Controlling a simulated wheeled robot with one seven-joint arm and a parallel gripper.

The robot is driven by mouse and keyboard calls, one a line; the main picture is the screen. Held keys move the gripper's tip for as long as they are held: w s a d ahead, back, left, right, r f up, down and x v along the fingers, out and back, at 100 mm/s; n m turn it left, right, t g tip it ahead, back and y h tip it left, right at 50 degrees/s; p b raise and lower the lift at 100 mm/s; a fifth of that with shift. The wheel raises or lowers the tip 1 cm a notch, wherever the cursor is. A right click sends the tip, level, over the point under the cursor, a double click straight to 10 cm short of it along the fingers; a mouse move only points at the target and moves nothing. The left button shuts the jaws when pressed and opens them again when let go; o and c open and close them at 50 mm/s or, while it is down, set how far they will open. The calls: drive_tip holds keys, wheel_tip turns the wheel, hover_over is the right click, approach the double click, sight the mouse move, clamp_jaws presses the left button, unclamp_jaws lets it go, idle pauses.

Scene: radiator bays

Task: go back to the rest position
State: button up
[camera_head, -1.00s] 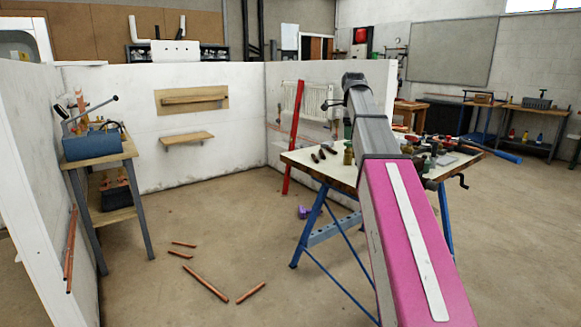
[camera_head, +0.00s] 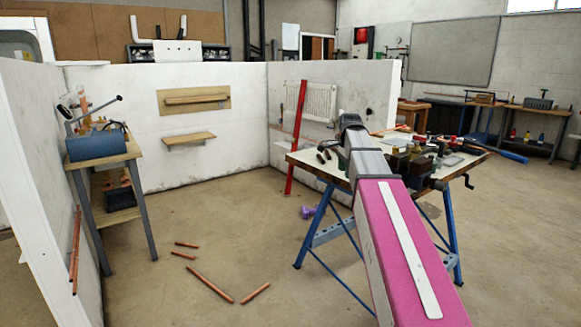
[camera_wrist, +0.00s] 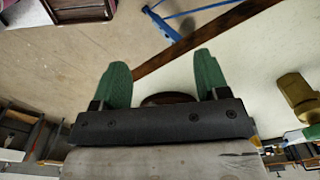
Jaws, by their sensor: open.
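My gripper (camera_wrist: 162,66) shows in the wrist view with its two green fingers apart and nothing between the tips. It is over or beside the edge of the workbench (camera_wrist: 258,45), whose pale top and dark edge run across that view. A dark rounded thing shows partly behind the gripper's base. In the head view my pink and grey arm reaches toward the workbench (camera_head: 306,160), and I cannot make out the gripper there.
Tools crowd the bench's right half; a brass piece (camera_wrist: 297,92) lies right of my gripper. A red bar (camera_head: 296,140) leans by the radiator (camera_head: 318,101). Copper pipes (camera_head: 210,284) lie on the floor. A side table (camera_head: 105,158) stands left. Floor between is mostly clear.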

drive_tip(key=s+f+n, duration=0.5)
drive_tip(key=s+f, duration=0.2)
drive_tip(key=f, duration=0.5)
drive_tip(key=s+a+f+n, duration=0.1)
drive_tip(key=s+f+n, duration=0.4)
drive_tip(key=f, duration=0.7)
drive_tip(key=s+a+f+n, duration=0.1)
drive_tip(key=s+f+n, duration=0.5)
drive_tip(key=s+f, duration=0.3)
wheel_tip(320, 180, down, 3)
drive_tip(key=shift+s+r, duration=0.1)
drive_tip(key=shift+s, duration=0.2)
